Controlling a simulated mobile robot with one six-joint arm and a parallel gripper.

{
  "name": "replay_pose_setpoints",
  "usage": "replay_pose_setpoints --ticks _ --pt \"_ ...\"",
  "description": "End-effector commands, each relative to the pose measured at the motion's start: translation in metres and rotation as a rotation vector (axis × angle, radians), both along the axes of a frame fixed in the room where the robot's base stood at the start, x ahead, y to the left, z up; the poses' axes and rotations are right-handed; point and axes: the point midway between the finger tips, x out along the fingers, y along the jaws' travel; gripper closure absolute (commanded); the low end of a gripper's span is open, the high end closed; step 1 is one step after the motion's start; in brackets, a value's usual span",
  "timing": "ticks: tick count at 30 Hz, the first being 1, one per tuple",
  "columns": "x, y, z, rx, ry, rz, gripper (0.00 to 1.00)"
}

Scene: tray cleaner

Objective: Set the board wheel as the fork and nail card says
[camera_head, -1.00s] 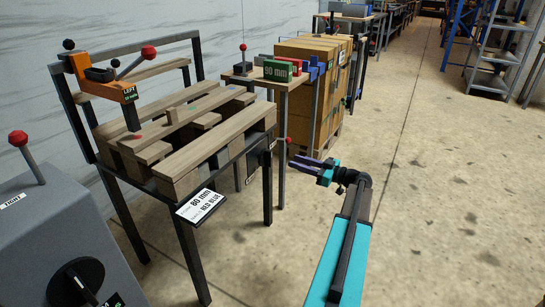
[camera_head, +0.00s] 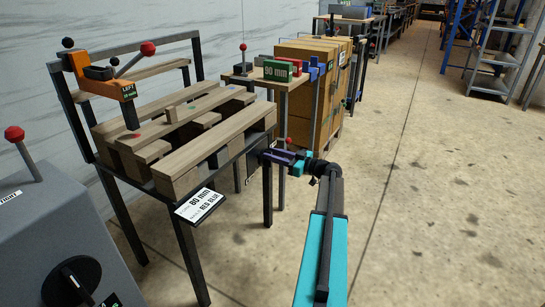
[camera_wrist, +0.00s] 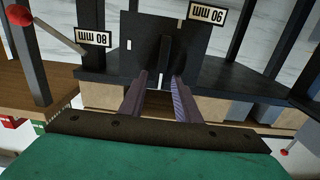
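The card (camera_head: 200,205) on the front of the pallet stand reads "80 mm" and "RED BLUE". A dark selector board (camera_head: 257,160) is on the stand's right side, partly behind my gripper (camera_head: 274,156). In the wrist view, the board (camera_wrist: 140,35) carries a black upright fin (camera_wrist: 167,50), which looks like the wheel's grip. An upside-down "80 mm" label (camera_wrist: 93,40) is at its left and a "90 mm" label (camera_wrist: 206,14) at its upper right. My gripper (camera_wrist: 160,80) is open, its fingers pointing at the fin's lower end. I cannot tell whether they touch it.
A wooden pallet (camera_head: 195,130) lies on the stand, with an orange "LEFT" clamp (camera_head: 100,85) above it. A green "90 mm" block (camera_head: 278,71) stands on the side table. A grey cabinet (camera_head: 40,235) with a black dial is at left.

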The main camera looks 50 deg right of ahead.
Motion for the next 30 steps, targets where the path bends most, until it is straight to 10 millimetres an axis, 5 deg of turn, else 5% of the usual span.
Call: replay_pose_setpoints --ticks 7,13,30 --pt "0.0 0.0 0.0 0.0 0.0 0.0 0.7" --pt "0.0 0.0 0.0 0.0 0.0 0.0 1.0" --pt "0.0 -0.002 -0.001 0.093 0.024 0.004 1.0"
